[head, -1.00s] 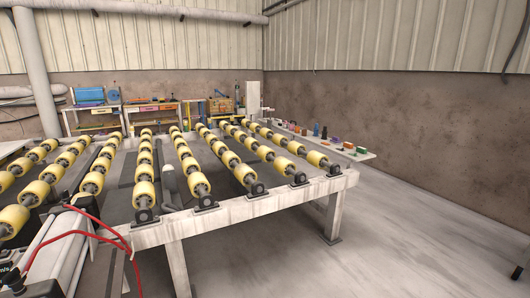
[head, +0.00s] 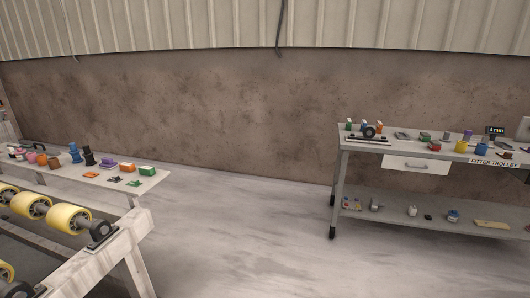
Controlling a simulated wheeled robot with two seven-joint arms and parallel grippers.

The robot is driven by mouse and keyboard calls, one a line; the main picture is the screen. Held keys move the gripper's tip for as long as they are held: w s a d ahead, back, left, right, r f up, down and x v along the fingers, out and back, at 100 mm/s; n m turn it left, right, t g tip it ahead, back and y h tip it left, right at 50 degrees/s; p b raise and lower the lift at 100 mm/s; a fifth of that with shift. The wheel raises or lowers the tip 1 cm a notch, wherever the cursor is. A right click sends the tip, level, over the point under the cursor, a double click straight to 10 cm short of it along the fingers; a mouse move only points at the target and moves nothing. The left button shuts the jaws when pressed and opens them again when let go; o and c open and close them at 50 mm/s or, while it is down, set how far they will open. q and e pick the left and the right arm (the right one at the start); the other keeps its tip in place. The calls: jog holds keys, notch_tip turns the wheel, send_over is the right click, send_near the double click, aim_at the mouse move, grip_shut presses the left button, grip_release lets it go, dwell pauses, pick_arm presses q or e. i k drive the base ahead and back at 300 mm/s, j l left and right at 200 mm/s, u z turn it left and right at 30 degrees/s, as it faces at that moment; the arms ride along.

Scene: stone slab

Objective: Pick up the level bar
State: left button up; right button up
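No thing here can be told for certain as the level bar. A long, thin dark-and-light bar (head: 367,141) lies along the front left edge of the fitter trolley's top (head: 395,147); it may be the level bar, but it is too small to be sure. A flat yellowish bar (head: 491,225) lies on the trolley's lower shelf (head: 390,213). Neither of my grippers is in view.
Small coloured items, a black round part (head: 369,131) and a yellow cup (head: 460,147) crowd the trolley top. A roller table (head: 100,262) and a side bench (head: 150,181) with small parts stand at left. Open floor (head: 240,235) lies between.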

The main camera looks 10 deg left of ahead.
aim_at(30, 148)
jog(key=i+u, duration=0.15)
jog(key=i, duration=0.4)
jog(key=i+l+u, duration=0.15)
jog(key=i, duration=0.35)
jog(key=i+l+u, duration=0.2)
jog(key=i, duration=0.35)
jog(key=i+l+u, duration=0.15)
jog(key=i, duration=0.4)
jog(key=i+l+u, duration=0.15)
jog(key=i, duration=0.35)
jog(key=l, duration=0.1)
